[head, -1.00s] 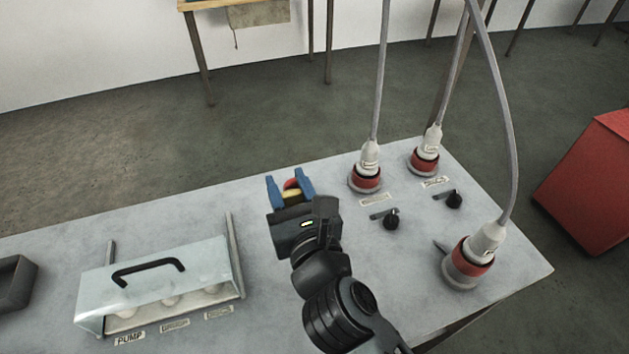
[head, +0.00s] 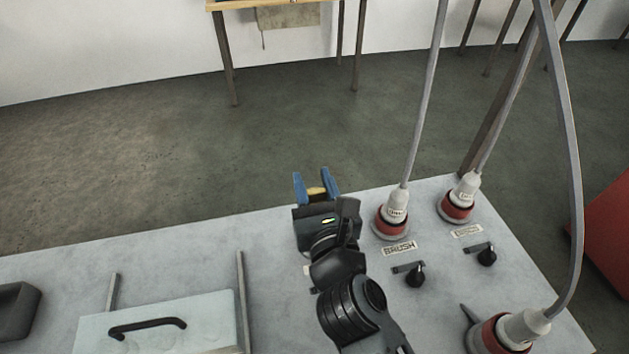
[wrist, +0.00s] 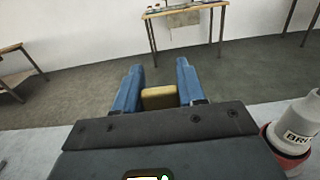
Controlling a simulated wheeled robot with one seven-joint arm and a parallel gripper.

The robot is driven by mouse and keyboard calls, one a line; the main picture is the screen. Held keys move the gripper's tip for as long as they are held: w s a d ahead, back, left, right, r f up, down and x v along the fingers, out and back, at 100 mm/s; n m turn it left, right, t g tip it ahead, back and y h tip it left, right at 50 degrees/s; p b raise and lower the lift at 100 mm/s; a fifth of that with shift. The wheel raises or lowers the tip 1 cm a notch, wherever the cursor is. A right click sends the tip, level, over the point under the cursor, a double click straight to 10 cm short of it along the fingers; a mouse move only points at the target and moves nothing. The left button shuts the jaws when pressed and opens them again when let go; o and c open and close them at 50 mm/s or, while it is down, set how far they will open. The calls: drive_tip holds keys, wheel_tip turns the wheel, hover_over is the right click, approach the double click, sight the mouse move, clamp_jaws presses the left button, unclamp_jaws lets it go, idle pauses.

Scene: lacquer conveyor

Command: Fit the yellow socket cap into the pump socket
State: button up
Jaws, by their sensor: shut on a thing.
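My gripper (head: 316,188) has blue fingers and is shut on the yellow socket cap (head: 315,192). In the wrist view the cap (wrist: 160,98) shows as a yellow block between the two blue fingers. The gripper is over the far edge of the grey panel, left of the plug labelled BRUSH (head: 396,213). The PUMP label is not in view now, and I cannot tell which socket is the pump socket. Two red sockets with grey plugs stand at the back right, and a third plug (head: 522,328) is at the front right.
Grey cables rise from the plugs on the right. Black switches (head: 416,274) (head: 487,257) stand in front of the back sockets. A clear cover with a black handle (head: 148,327) is at the front left, between metal posts. A dark tray (head: 15,308) lies far left.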

drive_tip(key=shift+f+b, duration=2.1)
drive_tip(key=shift+f, duration=0.4)
drive_tip(key=shift+p, duration=0.6)
